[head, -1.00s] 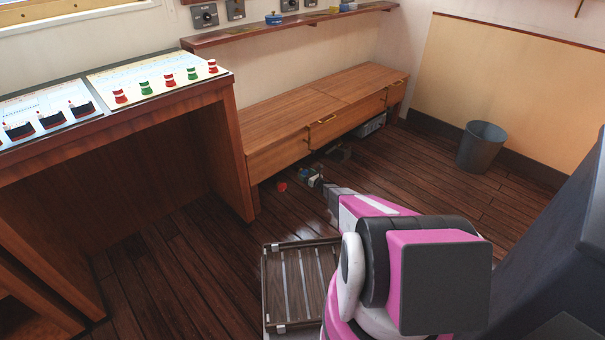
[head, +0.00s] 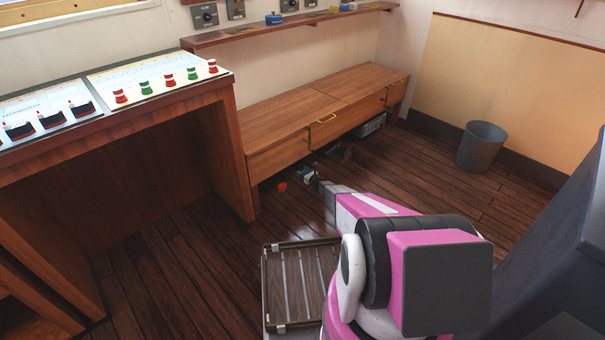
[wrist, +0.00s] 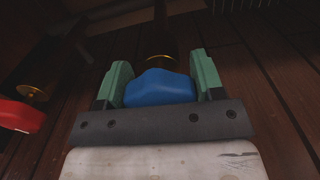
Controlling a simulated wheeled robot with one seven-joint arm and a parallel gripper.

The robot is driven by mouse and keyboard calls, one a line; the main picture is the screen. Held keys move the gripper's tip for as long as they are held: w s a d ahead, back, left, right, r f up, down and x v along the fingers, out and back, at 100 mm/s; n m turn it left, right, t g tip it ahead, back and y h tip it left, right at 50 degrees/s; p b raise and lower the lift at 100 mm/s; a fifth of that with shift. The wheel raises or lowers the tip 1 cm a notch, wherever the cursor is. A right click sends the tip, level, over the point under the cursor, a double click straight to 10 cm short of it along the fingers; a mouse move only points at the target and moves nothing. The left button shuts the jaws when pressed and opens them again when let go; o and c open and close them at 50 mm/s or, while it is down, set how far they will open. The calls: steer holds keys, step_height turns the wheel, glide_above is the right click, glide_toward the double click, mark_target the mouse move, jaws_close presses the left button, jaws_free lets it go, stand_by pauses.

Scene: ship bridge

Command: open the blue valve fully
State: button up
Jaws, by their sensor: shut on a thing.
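The blue valve (wrist: 158,88) has a rounded handle on a dark pipe with a brass-coloured ring, low near the floor in the wrist view. My gripper (wrist: 160,85) is shut on the blue handle, with one green finger on each side of it. In the head view my gripper (head: 309,174) is down under the front of the wooden bench, small and partly hidden by my own arm. How far the valve is turned cannot be told.
A red valve (wrist: 22,116) is close by on the left; it also shows in the head view (head: 282,187). The wooden bench (head: 318,108) overhangs the valves. A grey bin (head: 481,147) stands on the right, with clear floor before it.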

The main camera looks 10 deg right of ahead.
steer(key=shift+n, duration=0.4)
steer(key=o, duration=0.9)
steer(key=shift+s, duration=0.1)
steer(key=v, duration=1)
steer(key=shift+s+d, duration=0.2)
steer(key=shift+s, duration=0.05)
